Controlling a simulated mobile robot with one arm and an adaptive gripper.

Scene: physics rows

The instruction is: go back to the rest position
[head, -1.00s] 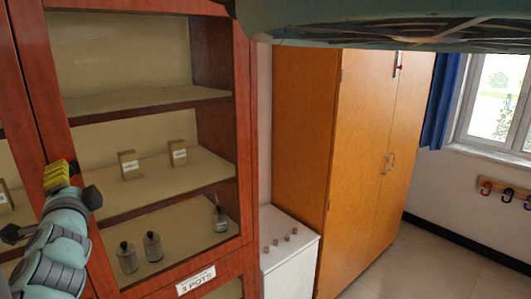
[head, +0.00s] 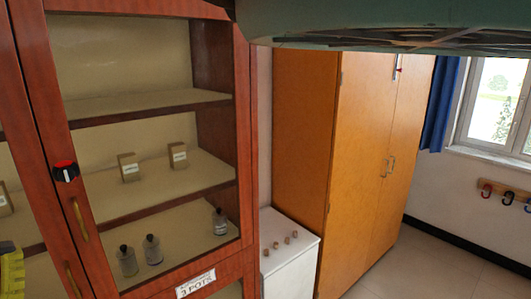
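No held object is visible.
The glass-fronted red-brown cabinet (head: 216,276) holds small boxes (head: 129,167) and bottles (head: 153,249). A white unit (head: 290,268) and orange wardrobe (head: 305,150) stand right; floor is clear (head: 430,265).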

